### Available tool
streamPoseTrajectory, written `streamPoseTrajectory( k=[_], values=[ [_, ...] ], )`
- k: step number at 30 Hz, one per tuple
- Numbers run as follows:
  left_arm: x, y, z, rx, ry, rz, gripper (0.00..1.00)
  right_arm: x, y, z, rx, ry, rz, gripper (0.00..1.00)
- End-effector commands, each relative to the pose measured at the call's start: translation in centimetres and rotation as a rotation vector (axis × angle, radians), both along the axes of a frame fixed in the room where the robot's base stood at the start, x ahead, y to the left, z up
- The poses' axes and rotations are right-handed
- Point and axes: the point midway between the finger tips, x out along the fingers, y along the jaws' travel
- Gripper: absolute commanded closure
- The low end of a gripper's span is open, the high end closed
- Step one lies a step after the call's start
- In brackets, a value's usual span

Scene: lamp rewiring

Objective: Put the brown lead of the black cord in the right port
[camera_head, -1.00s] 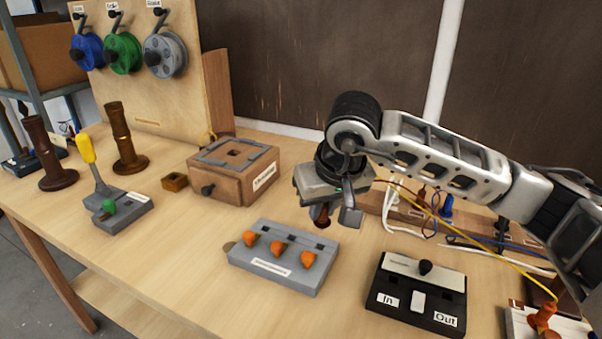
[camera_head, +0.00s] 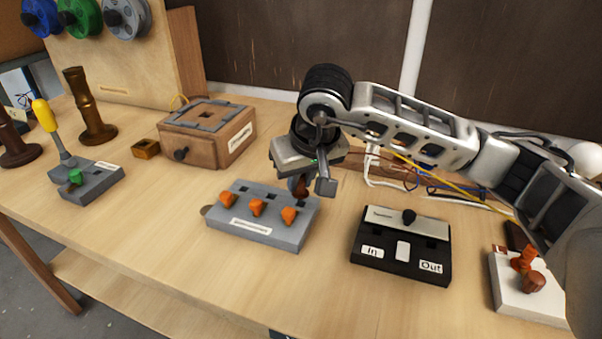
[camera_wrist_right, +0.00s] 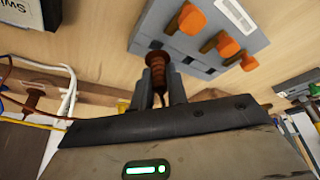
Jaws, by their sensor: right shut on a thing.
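My right gripper (camera_head: 305,186) is shut on the brown lead (camera_head: 301,189), just above the back right corner of the grey block (camera_head: 262,231) with a row of orange knobs. In the right wrist view the brown lead (camera_wrist_right: 157,62) stands between the fingertips (camera_wrist_right: 160,88), its end at the block's edge (camera_wrist_right: 150,30). Dark square ports (camera_wrist_right: 187,60) lie beside the knobs. The lead hides the port at that end, so I cannot tell whether its tip is inside. A thin dark wire runs down between the fingers. My left gripper is not seen.
A black In/Out switch box (camera_head: 400,262) stands right of the block, and a white base (camera_head: 525,292) with orange-brown pegs further right. A wooden box (camera_head: 208,140) stands behind left. Wires (camera_head: 385,170) lie behind the arm. The table front is clear.

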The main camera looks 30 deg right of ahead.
Motion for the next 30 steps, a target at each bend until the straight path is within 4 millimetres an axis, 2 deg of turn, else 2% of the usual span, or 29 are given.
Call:
streamPoseTrajectory(
  k=[1, 6, 30],
  values=[
    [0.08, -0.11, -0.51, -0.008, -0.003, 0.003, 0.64, 0.01, -0.02, -0.72, 0.000, -0.001, 0.000, 1.00],
    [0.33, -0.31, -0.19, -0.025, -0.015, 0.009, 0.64, 0.03, -0.03, -1.20, 0.000, -0.001, 0.000, 1.00],
    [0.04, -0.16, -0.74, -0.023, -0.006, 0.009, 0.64, -0.08, -0.05, -1.21, -0.001, -0.001, -0.001, 1.00]
  ],
)
